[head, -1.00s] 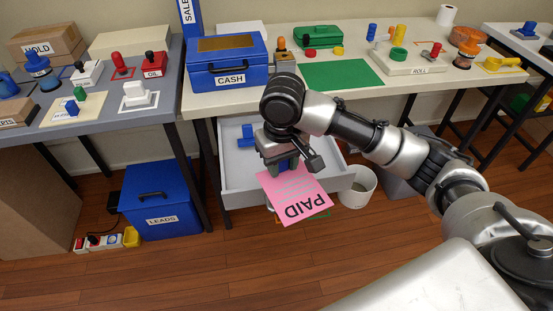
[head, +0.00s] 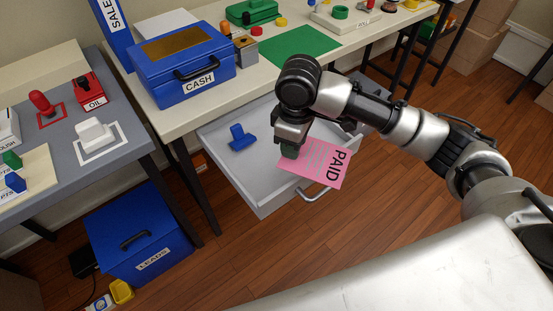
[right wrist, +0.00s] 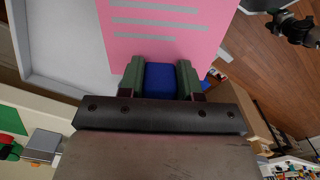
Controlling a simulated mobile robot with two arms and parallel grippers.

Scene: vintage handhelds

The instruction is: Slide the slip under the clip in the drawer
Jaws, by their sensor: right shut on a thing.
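The pink slip marked PAID (head: 318,165) is in my right gripper (head: 291,150), above the front part of the open grey drawer (head: 275,200). The right wrist view shows the slip (right wrist: 170,30) reaching out beyond the fingers. A blue block (right wrist: 160,80) sits between the two green fingers, at the slip's edge. The blue clip (head: 240,138) stands on the drawer floor, left of my right gripper and apart from the slip. A dark metal part, perhaps my left arm, shows small in the right wrist view's upper right corner; its jaws are unclear.
The drawer has raised walls and a metal front handle (head: 313,194). The blue CASH box (head: 182,72) and a green mat (head: 300,47) are on the table above. The blue LEADS box (head: 140,235) stands on the floor left of the drawer. Free floor lies in front.

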